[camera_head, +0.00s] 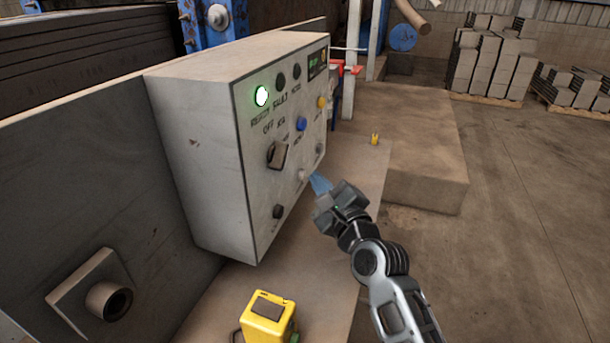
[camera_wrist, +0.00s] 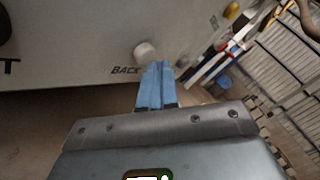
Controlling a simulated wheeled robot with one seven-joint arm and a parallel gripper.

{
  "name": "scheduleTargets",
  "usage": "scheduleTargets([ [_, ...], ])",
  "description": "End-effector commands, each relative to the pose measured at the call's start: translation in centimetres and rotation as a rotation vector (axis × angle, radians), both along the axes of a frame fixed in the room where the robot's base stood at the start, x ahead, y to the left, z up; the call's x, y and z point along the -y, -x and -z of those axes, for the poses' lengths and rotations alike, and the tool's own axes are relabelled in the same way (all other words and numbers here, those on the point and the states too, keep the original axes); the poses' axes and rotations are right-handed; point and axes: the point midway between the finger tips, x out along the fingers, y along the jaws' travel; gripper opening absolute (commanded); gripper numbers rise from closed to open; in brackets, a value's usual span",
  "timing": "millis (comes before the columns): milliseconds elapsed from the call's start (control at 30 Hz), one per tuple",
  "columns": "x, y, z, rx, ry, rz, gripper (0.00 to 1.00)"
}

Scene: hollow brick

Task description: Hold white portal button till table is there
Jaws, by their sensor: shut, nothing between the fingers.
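A grey control box (camera_head: 200,150) carries several buttons and a lit green lamp (camera_head: 261,96). A white button (camera_head: 302,176) sits low on its front face. It shows in the wrist view (camera_wrist: 145,51), above a label reading "BACK", partly hidden by my fingers. Another pale button (camera_head: 319,149) is farther along the face. Which one is the portal button cannot be read. My gripper (camera_head: 317,182) is shut and empty, its blue fingertips (camera_wrist: 157,68) just beside the nearer white button. Whether they touch it I cannot tell.
A blue button (camera_head: 301,124), a yellow button (camera_head: 321,102), a black knob (camera_head: 278,157) and a dark button (camera_head: 278,211) are on the same face. A yellow device (camera_head: 268,318) stands in front. Stacked blocks (camera_head: 490,60) stand at the back right. The floor (camera_head: 510,220) at right is clear.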

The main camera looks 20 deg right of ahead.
Motion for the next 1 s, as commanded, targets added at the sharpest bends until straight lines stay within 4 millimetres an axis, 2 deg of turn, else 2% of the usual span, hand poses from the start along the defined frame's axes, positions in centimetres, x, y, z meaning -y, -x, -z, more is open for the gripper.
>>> scheduleTargets([
  [1000,-0.76,-0.54,-0.03,0.001,0.0,-0.001,0.0],
])
